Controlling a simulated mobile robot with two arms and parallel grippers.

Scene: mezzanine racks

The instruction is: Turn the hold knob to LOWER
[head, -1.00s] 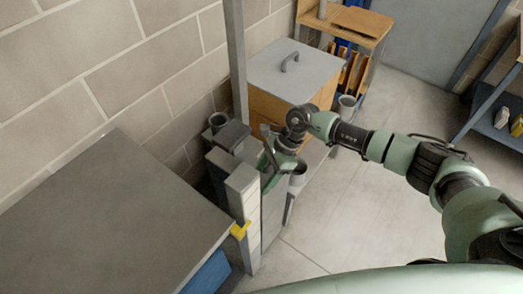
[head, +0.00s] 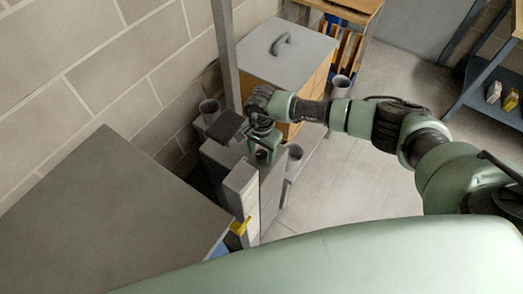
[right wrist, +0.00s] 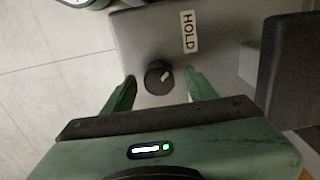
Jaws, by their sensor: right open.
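The hold knob (right wrist: 158,77) is a small dark round knob with a pale pointer mark, on the grey top face of a box (right wrist: 225,60). A white HOLD label (right wrist: 189,32) is on the face beyond it. No LOWER marking is legible. My right gripper (right wrist: 160,80) is open, with one green finger on each side of the knob and a gap to it on both sides. In the head view my right gripper (head: 264,152) is over the grey box, and hides the knob. My left gripper is not in view.
A dark raised block (right wrist: 292,72) stands beside the knob's face.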

